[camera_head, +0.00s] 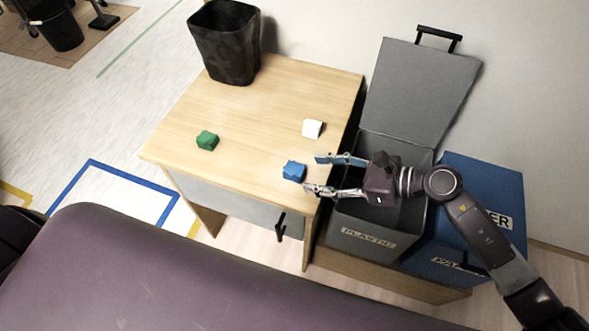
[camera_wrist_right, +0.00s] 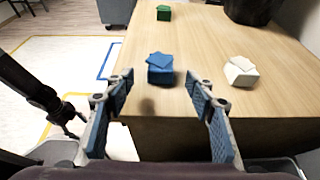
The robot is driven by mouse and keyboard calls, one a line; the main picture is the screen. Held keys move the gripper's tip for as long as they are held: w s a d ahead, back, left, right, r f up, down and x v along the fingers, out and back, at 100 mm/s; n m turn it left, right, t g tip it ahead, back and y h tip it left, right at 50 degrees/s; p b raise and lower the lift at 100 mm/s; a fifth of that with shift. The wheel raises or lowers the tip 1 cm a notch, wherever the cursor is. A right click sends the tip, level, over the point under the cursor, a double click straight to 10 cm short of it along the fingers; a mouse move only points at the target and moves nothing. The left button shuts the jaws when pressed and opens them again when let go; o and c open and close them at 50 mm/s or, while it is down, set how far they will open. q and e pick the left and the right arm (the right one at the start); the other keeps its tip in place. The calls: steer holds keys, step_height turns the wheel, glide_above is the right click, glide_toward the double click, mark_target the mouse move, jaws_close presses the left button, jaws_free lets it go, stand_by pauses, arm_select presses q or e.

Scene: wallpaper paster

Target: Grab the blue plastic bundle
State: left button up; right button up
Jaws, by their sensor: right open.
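The blue bundle (camera_head: 294,171) lies on the wooden table near its right front corner. In the right wrist view the blue bundle (camera_wrist_right: 160,69) is ahead of the fingers, roughly centred between them. My right gripper (camera_head: 312,175) is open and empty, its fingertips close to the bundle's right side. In the right wrist view the open fingers of my right gripper (camera_wrist_right: 160,95) stand on either side of the view. In the right wrist view a dark arm shows at the left edge; its gripper (camera_wrist_right: 78,125) is small, and its jaw state is unclear.
A white bundle (camera_head: 313,128) and a green bundle (camera_head: 207,140) lie on the table (camera_head: 255,110). A black bin (camera_head: 226,42) stands at the back. An open grey plastic bin (camera_head: 362,235) and a blue paper bin (camera_head: 485,190) stand to the right.

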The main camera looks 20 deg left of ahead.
mark_target(298, 169)
steer(key=x, duration=0.2)
steer(key=p+x, duration=0.1)
steer(key=x, duration=0.2)
steer(key=shift+a+r+p, duration=0.25)
steer(key=shift+a+p, duration=0.05)
steer(key=shift+a, duration=0.15)
steer(key=shift+w+a+f, duration=0.1)
steer(key=shift+a+f, duration=0.1)
steer(key=shift+a, duration=0.15)
steer(key=shift+d, duration=0.1)
steer(key=shift+c, duration=0.2)
steer(key=c, duration=0.9)
